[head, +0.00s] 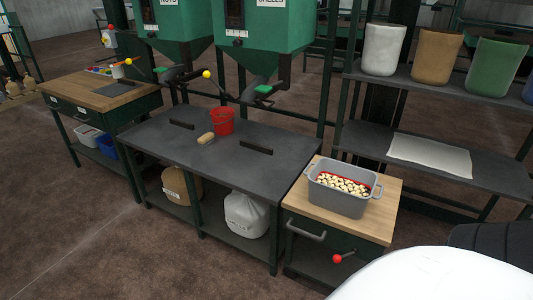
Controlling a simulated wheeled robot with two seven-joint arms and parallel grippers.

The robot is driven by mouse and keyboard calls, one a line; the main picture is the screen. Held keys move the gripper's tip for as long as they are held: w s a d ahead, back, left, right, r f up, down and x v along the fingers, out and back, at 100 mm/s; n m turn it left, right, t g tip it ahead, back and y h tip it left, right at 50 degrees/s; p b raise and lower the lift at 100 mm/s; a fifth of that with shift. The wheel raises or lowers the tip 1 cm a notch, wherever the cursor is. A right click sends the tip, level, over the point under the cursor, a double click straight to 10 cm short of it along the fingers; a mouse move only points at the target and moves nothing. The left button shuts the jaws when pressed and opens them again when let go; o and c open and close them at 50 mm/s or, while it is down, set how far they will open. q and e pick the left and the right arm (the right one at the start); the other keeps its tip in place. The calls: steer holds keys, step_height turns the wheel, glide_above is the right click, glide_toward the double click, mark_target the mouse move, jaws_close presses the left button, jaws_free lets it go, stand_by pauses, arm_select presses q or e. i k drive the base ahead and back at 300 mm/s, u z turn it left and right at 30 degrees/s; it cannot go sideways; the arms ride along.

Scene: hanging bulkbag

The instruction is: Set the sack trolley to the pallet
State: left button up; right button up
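I cannot make out a sack trolley or a pallet in the head view. A green-framed thing (14,45) is cut off at the far left edge, with tan lumps (18,88) low beside it; I cannot tell what it is. Neither of my grippers is in view.
A dark bench (240,175) under two green hoppers (265,25) holds a red bucket (222,122). A grey tub (340,188) stands on a wooden-topped cabinet (383,218). A shelf rack (450,85) fills the right. Brown floor (90,240) is clear at lower left.

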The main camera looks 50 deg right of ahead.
mark_target(324, 234)
steer(key=z, duration=0.4)
steer(key=i, duration=1.05)
steer(key=z, duration=1)
steer(key=i, duration=0.2)
steer(key=z, duration=0.1)
